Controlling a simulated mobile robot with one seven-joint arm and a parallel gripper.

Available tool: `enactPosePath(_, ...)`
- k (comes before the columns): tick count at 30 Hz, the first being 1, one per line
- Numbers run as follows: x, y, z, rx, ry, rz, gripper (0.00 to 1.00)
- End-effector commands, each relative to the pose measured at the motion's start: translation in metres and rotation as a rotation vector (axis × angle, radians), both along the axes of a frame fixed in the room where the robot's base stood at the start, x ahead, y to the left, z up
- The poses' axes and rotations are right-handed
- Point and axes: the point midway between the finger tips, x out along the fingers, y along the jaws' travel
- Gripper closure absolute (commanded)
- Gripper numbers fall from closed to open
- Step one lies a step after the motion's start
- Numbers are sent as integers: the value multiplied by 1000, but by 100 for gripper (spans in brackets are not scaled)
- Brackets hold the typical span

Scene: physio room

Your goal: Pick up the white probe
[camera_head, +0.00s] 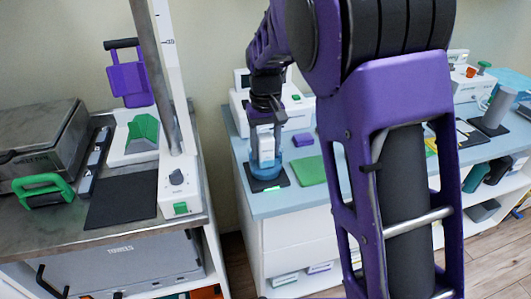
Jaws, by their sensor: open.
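A white probe (266,147) stands upright in a blue round holder (264,169) on a dark square pad, on the blue-topped counter in the middle of the view. My gripper (265,122) points down at the probe's upper end from above. Its jaws are open, but they are small here, and I cannot tell whether they are around the probe or just over it. My gripper hides the top of the probe.
A green mat (310,171) and a small purple block (303,140) lie right of the holder. A white device (297,111) stands behind. A metal bench (140,229) with a tall post is at left. My arm hides much of the right counter.

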Motion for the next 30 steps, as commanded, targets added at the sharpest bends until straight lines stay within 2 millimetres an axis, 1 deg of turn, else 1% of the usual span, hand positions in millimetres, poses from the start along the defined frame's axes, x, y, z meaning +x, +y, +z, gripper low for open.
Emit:
enactPosePath(1,-1,0,-11,-2,4,1,45)
enactPosePath(3,-1,0,-18,-2,3,1,45)
enactPosePath(10,0,0,-20,0,0,1,45)
enactPosePath(11,0,0,-20,0,0,1,49)
enactPosePath(12,0,0,-20,0,0,1,56)
enactPosePath(14,0,0,-20,0,0,1,67)
enactPosePath(18,0,0,-20,0,0,1,92)
enactPosePath(19,0,0,-20,0,0,1,97)
enactPosePath(20,0,0,-20,0,0,1,100)
enactPosePath(27,0,0,-19,0,-1,1,100)
enactPosePath(30,1,0,-12,1,-2,1,100)
